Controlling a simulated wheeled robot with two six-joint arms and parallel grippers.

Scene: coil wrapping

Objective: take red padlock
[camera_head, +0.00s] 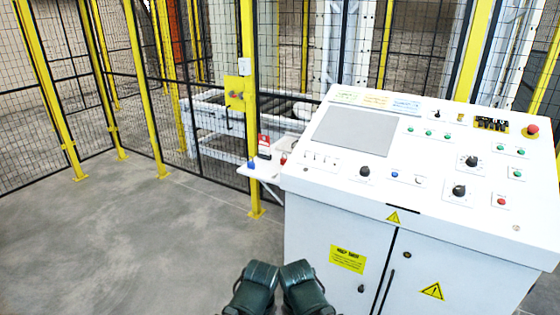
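A small red item that looks like the red padlock (283,159) sits on a small white shelf (262,171) at the left side of the white control console. It is too small to make out its shackle. A small blue item (251,163) is on the same shelf to its left. A red and white box-like item (264,146) stands between and behind them. Two dark green parts of my own arms show at the bottom centre, well below the shelf. No gripper fingers can be seen, and nothing is seen held.
The white console (340,205) with knobs, buttons and a grey panel fills the right side. A yellow-posted mesh fence (249,110) runs behind the shelf, with a yellow switch box (237,93) on a post. Open concrete floor (120,240) lies to the left.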

